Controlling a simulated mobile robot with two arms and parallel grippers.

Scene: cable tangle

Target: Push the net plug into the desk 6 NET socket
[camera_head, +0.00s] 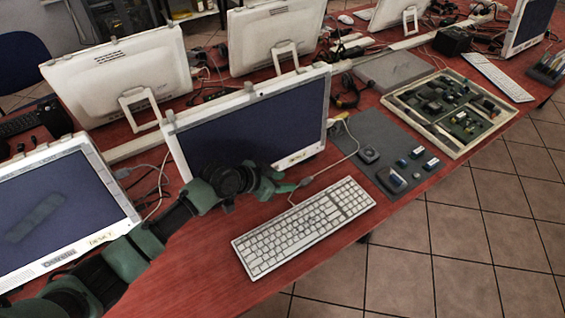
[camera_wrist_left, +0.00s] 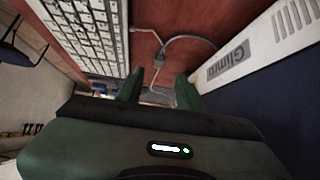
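My left gripper (camera_head: 286,187) is low over the red desk, between the middle monitor (camera_head: 250,125) and the white keyboard (camera_head: 305,225). In the left wrist view its two green fingers (camera_wrist_left: 158,88) are apart, with nothing clearly held between them. A grey cable with a small grey connector (camera_wrist_left: 159,61) lies on the desk just beyond the fingertips. The connector also shows right of the gripper in the head view (camera_head: 304,182). I cannot tell whether it is the net plug. A yellowish desk label (camera_head: 297,157) is on the middle monitor's lower edge. No NET socket can be made out. My right gripper is out of view.
A dark mat (camera_head: 385,140) with small devices lies right of the keyboard. Beyond it is a wooden tray (camera_head: 476,147) of parts. Another monitor (camera_head: 60,215) stands at the left, near my arm. Loose cables run behind the monitors.

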